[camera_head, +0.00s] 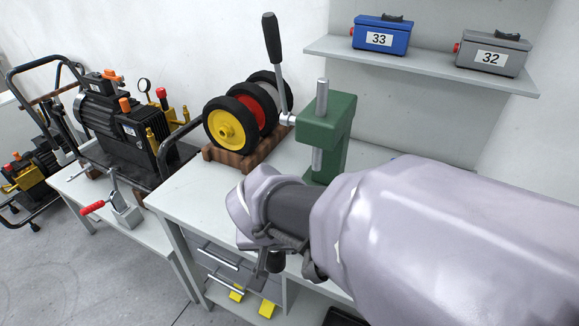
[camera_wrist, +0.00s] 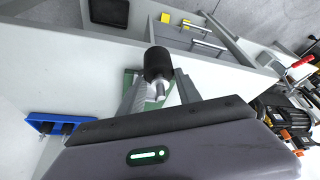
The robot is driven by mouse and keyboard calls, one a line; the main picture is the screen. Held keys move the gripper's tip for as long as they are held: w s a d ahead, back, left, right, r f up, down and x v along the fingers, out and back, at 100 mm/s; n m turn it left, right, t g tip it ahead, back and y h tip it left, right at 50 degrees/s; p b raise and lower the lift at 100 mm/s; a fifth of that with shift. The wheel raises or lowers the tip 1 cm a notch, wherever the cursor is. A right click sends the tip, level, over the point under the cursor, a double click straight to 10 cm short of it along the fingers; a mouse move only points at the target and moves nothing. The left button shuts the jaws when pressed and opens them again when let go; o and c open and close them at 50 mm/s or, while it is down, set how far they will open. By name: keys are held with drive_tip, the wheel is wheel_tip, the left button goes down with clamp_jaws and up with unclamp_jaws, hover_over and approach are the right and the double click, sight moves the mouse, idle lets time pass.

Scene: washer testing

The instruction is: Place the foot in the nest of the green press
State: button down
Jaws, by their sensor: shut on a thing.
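The foot (camera_wrist: 158,62), a black rubber cylinder with a metal stud, is between the fingers of my gripper (camera_wrist: 160,90) in the wrist view. My gripper is shut on it, around the stud. The green press (camera_head: 328,135), with a steel ram and a black-handled lever, stands on the bench in the head view. My arm hides the press's lower part and nest there. A piece of green (camera_wrist: 128,78) shows behind the fingers in the wrist view; I cannot tell whether the nest is there. In the head view my gripper (camera_head: 272,262) is in front of the press, foot not clearly visible.
Wheels (camera_head: 232,120) sit in a wooden rack left of the press. A blue holder (camera_wrist: 45,122) with black pieces lies on the bench. A shelf (camera_head: 425,68) carries a blue box (camera_head: 381,36) and a grey box (camera_head: 492,54). A red-handled clamp (camera_head: 122,208) stands on the lower table.

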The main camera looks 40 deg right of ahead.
drive_tip(key=shift+m, duration=0.6)
drive_tip(key=w+d+f+p, duration=0.1)
drive_tip(key=w+d+p, duration=0.1)
drive_tip(key=d, duration=0.2)
drive_tip(key=w+d+f+p, duration=0.2)
drive_tip(key=w+d, duration=0.1)
drive_tip(key=d, duration=0.2)
drive_tip(key=w+d+f+p, duration=0.2)
drive_tip(key=d, duration=0.2)
drive_tip(key=shift+w+d+f, duration=0.15)
drive_tip(key=shift+w+d, duration=0.1)
drive_tip(key=shift+w, duration=0.15)
drive_tip(key=shift+r+p, duration=0.25)
drive_tip(key=shift+p, duration=0.15)
drive_tip(key=shift+f, duration=0.2)
drive_tip(key=c, duration=0.8)
unclamp_jaws()
drive_tip(key=shift+c, duration=0.2)
drive_tip(key=shift+r, duration=0.1)
